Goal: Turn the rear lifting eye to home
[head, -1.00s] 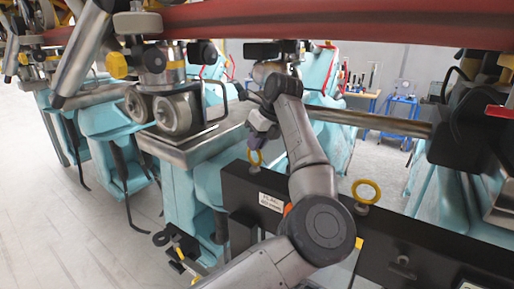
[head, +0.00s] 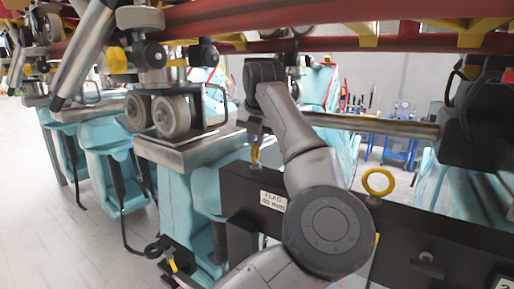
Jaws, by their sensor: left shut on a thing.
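Two yellow ring-shaped lifting eyes stand on the top edge of a black beam (head: 325,222). The right-hand lifting eye (head: 379,182) is free, upright, and shows its round opening. The left-hand lifting eye (head: 255,155) shows only as a narrow yellow strip, partly hidden by my left gripper (head: 255,142). My left gripper points down from above and is shut on this eye; its fingertips are small and hard to make out. The eye's exact angle cannot be told. My right gripper is not in view.
A white label (head: 272,201) is on the beam below the gripped eye. A steel bar (head: 370,124) runs behind my forearm. Grey wheels (head: 170,115) stand on a plate to the left. Red rails (head: 300,20) pass overhead.

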